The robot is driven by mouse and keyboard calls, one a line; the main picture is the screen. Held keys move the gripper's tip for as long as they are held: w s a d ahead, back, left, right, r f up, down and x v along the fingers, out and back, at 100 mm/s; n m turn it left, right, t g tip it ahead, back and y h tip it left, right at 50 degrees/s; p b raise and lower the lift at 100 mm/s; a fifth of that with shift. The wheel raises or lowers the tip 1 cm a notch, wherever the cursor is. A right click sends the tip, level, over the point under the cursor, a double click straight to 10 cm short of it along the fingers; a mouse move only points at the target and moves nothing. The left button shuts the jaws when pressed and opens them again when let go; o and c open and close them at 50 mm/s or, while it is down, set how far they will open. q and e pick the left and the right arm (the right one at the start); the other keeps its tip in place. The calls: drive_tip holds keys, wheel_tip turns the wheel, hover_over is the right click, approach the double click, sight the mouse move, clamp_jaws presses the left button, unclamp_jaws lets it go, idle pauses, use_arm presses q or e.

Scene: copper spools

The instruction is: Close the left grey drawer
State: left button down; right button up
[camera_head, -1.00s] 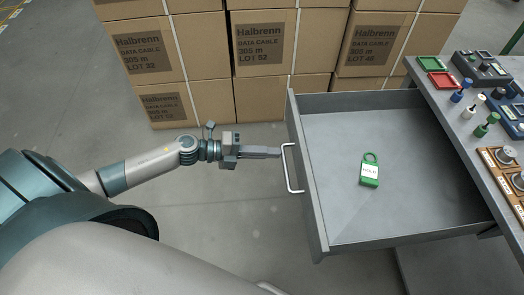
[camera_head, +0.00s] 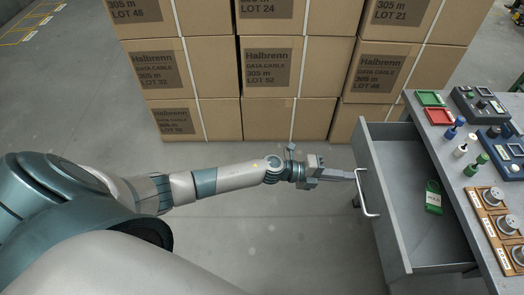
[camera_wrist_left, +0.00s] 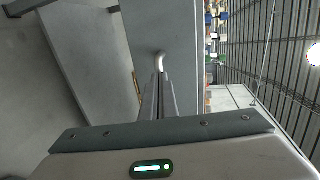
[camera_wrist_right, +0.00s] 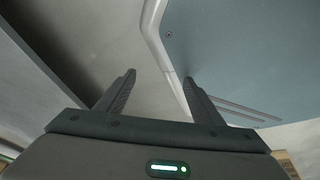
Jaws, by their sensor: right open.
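The grey drawer (camera_head: 386,228) stands partly open on the left side of the workbench, in the head view. Its pale bar handle (camera_head: 369,201) is on the front panel. My left gripper (camera_head: 350,176) is at the far end of this handle, with its fingers close together on the bar. In the left wrist view the fingers (camera_wrist_left: 159,95) meet the handle (camera_wrist_left: 160,62) against the drawer's front panel (camera_wrist_left: 172,30). A green padlock-shaped tag (camera_head: 433,198) lies inside the drawer. My right gripper (camera_wrist_right: 160,95) shows only in its wrist view, open and empty.
Stacked cardboard boxes (camera_head: 268,75) stand behind. The floor left of the drawer is clear.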

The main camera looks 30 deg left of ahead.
use_arm(q)
drive_tip(key=x, duration=0.4)
drive_tip(key=r+x, duration=0.1)
drive_tip(key=x, duration=0.3)
drive_tip(key=r+b+x, duration=0.1)
drive_tip(key=x, duration=0.3)
drive_tip(key=shift+w+d+r, duration=0.1)
drive_tip(key=shift+d+r, duration=0.1)
drive_tip(key=x, duration=0.3)
drive_tip(key=r+b+x, duration=0.1)
drive_tip(key=x, duration=0.2)
drive_tip(key=b+x, duration=0.1)
drive_tip(key=x, duration=0.2)
drive_tip(key=shift+w+d+r, duration=0.2)
drive_tip(key=shift+d+r, duration=0.05)
drive_tip(key=shift+r, duration=0.1)
drive_tip(key=shift+w+d+r, duration=0.1)
drive_tip(key=shift+r, duration=0.1)
use_arm(e)
drive_tip(key=w+a+r+t+y, duration=0.1)
drive_tip(key=w+a+r+t, duration=0.2)
drive_tip(key=w, duration=0.7)
drive_tip(key=shift+w+a, duration=0.2)
drive_tip(key=shift+a, duration=0.5)
